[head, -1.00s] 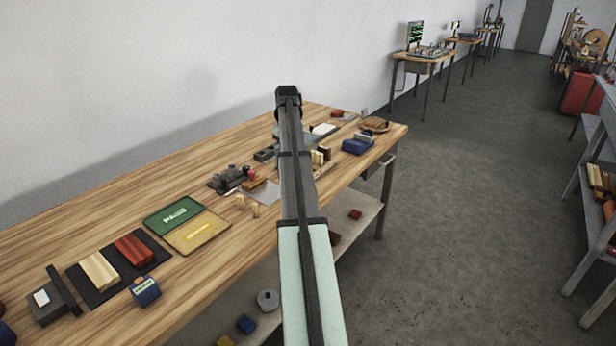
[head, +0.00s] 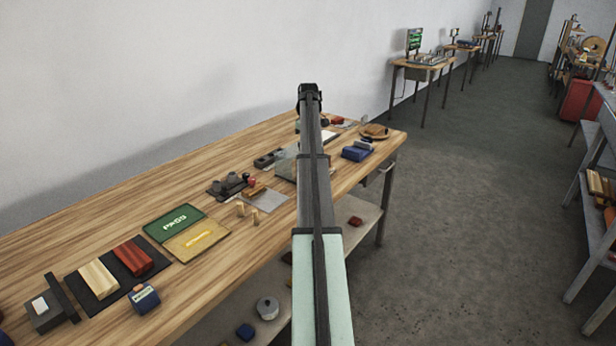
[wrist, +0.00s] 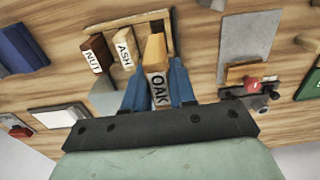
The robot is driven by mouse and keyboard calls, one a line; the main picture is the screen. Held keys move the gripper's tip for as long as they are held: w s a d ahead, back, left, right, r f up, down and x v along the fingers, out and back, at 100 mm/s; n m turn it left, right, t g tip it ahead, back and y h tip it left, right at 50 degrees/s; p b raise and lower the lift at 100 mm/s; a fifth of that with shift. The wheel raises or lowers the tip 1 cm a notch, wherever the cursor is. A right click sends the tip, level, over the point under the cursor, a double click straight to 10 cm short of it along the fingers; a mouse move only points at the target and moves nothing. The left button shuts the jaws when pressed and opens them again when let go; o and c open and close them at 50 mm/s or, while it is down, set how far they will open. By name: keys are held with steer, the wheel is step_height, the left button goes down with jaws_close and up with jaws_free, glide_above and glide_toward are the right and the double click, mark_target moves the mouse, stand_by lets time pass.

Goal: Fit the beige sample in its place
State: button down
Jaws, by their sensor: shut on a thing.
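My gripper (wrist: 160,82) is shut on a tan-beige block labelled OAK (wrist: 155,50), its blue fingers on either side of it. The block's far end overlaps a wooden frame (wrist: 168,18) in the wrist view; whether it touches or sits in the frame, I cannot tell. To its left in that frame stand a pale block labelled ASH (wrist: 123,44) and a dark brown block whose label ends in NUT (wrist: 94,52).
A grey plate (wrist: 247,45) lies right of the frame in the wrist view. A blue box (head: 356,153) and a round wooden board (head: 375,131) stand at the table's far end. The table's left back is clear.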

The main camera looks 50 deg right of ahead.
steer(key=shift+f, duration=4.65)
steer(key=shift+f, duration=0.1)
steer(key=c, duration=0.9)
jaws_free()
step_height(320, 180, up, 12)
steer(key=shift+r, duration=0.15)
